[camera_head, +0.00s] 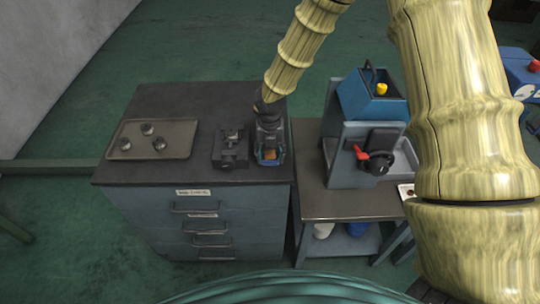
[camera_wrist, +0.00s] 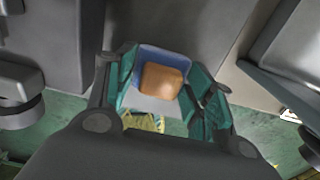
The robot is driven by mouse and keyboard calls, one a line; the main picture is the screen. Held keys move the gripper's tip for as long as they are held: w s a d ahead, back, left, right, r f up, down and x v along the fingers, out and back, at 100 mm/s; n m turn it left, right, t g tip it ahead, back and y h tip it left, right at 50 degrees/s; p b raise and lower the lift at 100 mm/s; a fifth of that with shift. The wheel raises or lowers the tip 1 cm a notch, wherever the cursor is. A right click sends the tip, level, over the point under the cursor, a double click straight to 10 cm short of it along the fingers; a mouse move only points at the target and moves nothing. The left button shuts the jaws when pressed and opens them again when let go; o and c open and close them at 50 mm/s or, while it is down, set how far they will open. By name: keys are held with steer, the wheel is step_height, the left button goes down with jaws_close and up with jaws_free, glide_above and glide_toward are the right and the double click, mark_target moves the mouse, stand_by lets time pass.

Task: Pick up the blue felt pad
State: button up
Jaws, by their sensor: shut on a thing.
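The blue felt pad (camera_wrist: 147,56) appears as a blue piece between my fingertips in the wrist view. A rounded orange-brown block (camera_wrist: 163,82) covers its middle, and a pale grey face shows below it. I cannot tell how these parts are joined. My gripper (camera_wrist: 160,88) has teal-lined fingers on both sides of the blue piece and is shut on it. In the head view my gripper (camera_head: 268,150) is at the right front edge of the dark cabinet top (camera_head: 190,100).
A dark grey vise-like block (camera_head: 230,150) stands just left of my gripper. A tray (camera_head: 180,135) with 3 round metal parts lies farther left. A blue-grey machine (camera_head: 345,150) with a red-handled lever stands on the lower table (camera_head: 340,205) at right. The cabinet's back is clear.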

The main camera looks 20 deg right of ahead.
mark_target(270, 152)
steer(key=shift+r+b, duration=0.35)
steer(key=shift+r, duration=0.2)
steer(key=shift+r+b, duration=0.5)
steer(key=shift+r, duration=0.45)
steer(key=s+a+r+b, duration=0.1)
steer(key=s+a+b, duration=0.4)
steer(key=s, duration=0.8)
steer(key=a, duration=0.3)
steer(key=shift+s+r, duration=0.35)
steer(key=shift+r, duration=0.05)
steer(key=shift+a, duration=0.1)
steer(key=o, duration=0.3)
steer(key=shift+c, duration=1.1)
steer(key=shift+f, duration=0.1)
